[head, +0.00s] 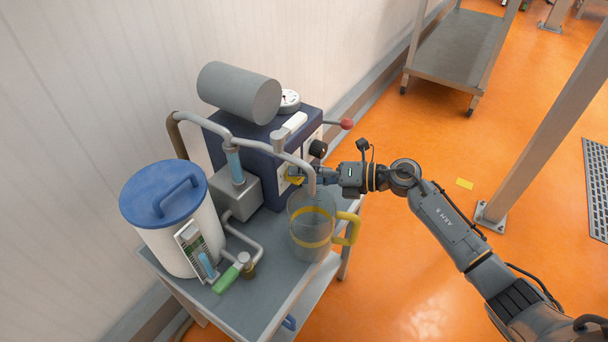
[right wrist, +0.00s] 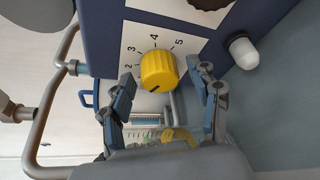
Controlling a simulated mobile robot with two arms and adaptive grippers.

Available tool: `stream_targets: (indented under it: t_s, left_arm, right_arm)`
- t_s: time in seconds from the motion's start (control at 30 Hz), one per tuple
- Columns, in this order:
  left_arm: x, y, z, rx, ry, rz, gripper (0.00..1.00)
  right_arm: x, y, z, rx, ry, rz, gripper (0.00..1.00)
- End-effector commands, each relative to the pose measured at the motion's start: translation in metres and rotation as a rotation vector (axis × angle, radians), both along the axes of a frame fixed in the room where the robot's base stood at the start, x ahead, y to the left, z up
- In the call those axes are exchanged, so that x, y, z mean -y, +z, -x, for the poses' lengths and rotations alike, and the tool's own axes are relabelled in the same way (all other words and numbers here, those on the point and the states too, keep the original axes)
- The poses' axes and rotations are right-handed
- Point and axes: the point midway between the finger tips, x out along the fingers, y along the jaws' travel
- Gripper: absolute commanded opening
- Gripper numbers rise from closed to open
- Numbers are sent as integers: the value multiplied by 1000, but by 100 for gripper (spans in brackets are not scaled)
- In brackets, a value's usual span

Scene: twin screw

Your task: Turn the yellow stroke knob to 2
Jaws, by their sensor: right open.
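The yellow stroke knob (right wrist: 158,70) sits on a white dial plate (right wrist: 140,38) with printed numbers; 2, 3, 4 and 5 are readable. A dark mark on the knob is at its lower part in the right wrist view, away from 4 and 5; its exact reading is unclear. My right gripper (head: 303,174) is open at the front of the blue machine. In the right wrist view its two fingers stand apart on either side of the knob, with a visible gap. In the head view the knob (head: 293,180) is partly hidden. My left gripper is out of view.
A black knob (head: 318,149) and a red-tipped lever (head: 346,124) are close to my right gripper. A clear jug with a yellow handle (head: 351,229) stands below a bent pipe. A white tank with a blue lid (head: 150,212) is at left.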

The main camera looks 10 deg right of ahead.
Motion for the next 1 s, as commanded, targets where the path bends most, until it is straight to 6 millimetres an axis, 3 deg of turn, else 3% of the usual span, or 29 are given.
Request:
stream_targets:
  t_s: [0.3,0.57,1.0]
  left_arm:
    - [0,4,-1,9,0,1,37]
    - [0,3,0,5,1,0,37]
    - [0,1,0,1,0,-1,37]
  right_arm:
    - [-2,0,-1,0,-1,1,62]
    - [-2,0,-1,0,-1,1,9]
    - [-1,-1,-2,-60,-1,-58,7]
